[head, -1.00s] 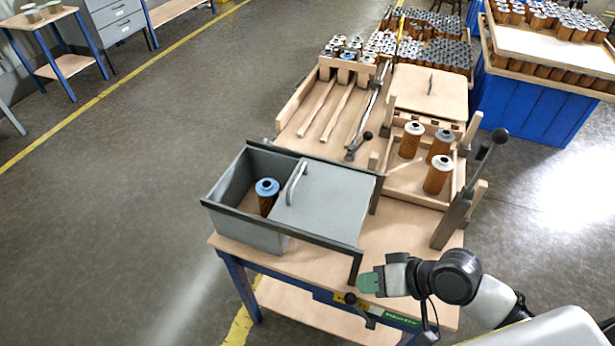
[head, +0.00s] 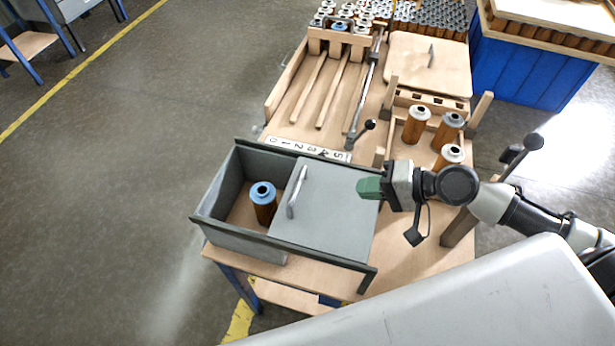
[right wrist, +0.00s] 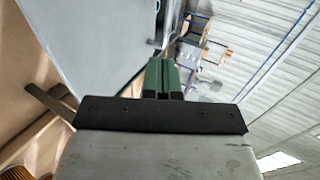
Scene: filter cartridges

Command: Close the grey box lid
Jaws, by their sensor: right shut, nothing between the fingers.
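The grey box (head: 225,236) stands on the wooden bench, its left part open. A blue-topped brown cartridge (head: 263,203) stands inside the open part. The flat grey lid (head: 335,215) with a raised handle (head: 297,192) covers the right part of the box; it also shows at the upper left in the right wrist view (right wrist: 95,40). My right gripper (head: 366,188), with green fingers, is shut and empty at the lid's right edge; I cannot tell whether it touches. Its fingers also show in the right wrist view (right wrist: 162,78). My left gripper is not in view.
Behind the box are a numbered strip (head: 305,149), wooden rails and a black-knobbed lever (head: 369,125). A wooden rack with several brown cartridges (head: 414,125) stands right of it. Another black-knobbed lever (head: 532,142) rises beyond my right arm. Bare bench (head: 415,250) lies right of the box.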

